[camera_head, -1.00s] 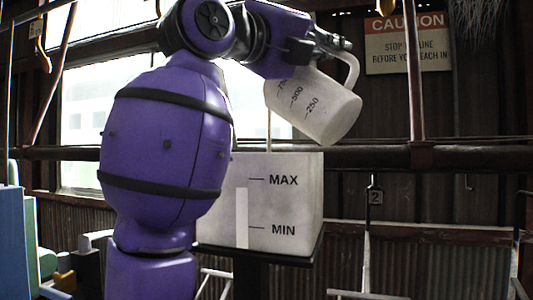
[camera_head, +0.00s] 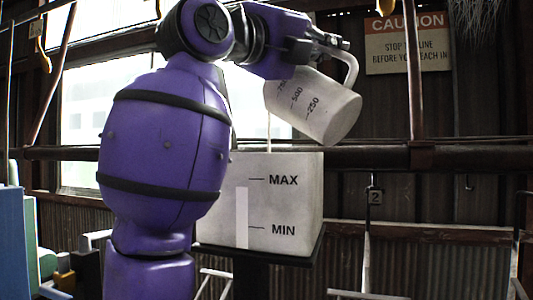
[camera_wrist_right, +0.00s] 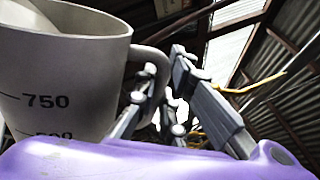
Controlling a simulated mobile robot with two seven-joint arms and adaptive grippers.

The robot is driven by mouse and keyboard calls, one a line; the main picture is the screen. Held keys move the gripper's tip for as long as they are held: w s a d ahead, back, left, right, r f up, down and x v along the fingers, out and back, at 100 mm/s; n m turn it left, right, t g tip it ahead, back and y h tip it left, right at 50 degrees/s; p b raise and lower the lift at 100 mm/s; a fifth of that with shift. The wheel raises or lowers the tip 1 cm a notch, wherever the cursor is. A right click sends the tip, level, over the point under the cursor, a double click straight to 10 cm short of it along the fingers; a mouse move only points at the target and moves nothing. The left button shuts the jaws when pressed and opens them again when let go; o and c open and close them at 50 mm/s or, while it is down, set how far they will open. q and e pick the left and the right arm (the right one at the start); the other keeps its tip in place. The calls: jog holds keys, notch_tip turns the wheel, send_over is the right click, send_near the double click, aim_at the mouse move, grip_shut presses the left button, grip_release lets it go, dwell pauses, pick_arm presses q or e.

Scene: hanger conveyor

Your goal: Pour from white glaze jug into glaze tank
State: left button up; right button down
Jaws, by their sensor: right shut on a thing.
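The white glaze jug (camera_head: 322,109), with dark volume marks, is held tipped far over above the glaze tank. Its mouth side is to the left, partly hidden by my arm, and its base is to the right. A thin pale stream (camera_head: 268,132) runs from the mouth side down to the tank. The glaze tank (camera_head: 290,200) is a whitish box with MAX and MIN marks; its left side is hidden by my arm. My right gripper (camera_head: 338,45) is shut on the jug handle; the jug (camera_wrist_right: 70,75) also shows in the right wrist view. My left gripper is out of view.
The tank stands on a dark platform (camera_head: 270,254). A hanger with a "2" tag (camera_head: 374,196) hangs to its right. A rail (camera_head: 440,157) crosses behind the tank, and a caution sign (camera_head: 407,42) is at the upper right.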

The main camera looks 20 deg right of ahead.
jog(key=shift+w+a+f+n+t, duration=0.15)
jog(key=shift+w+a+n+t, duration=0.35)
jog(key=shift+n, duration=0.4)
jog(key=shift+w+a+f+n+t, duration=0.25)
jog(key=shift+w+n, duration=0.3)
jog(key=shift+n, duration=0.35)
dwell(2.4)
jog(key=shift+w+a+f+n+t+y, duration=0.2)
jog(key=shift+w+a+f+n, duration=0.2)
jog(key=shift+n, duration=0.3)
jog(key=shift+w+a+f+n+t+y, duration=0.15)
jog(key=shift+w+a+f+n, duration=0.1)
jog(key=shift+w+n, duration=0.35)
dwell(2.2)
jog(key=shift+a+n, duration=0.1)
jog(key=shift+n, duration=0.2)
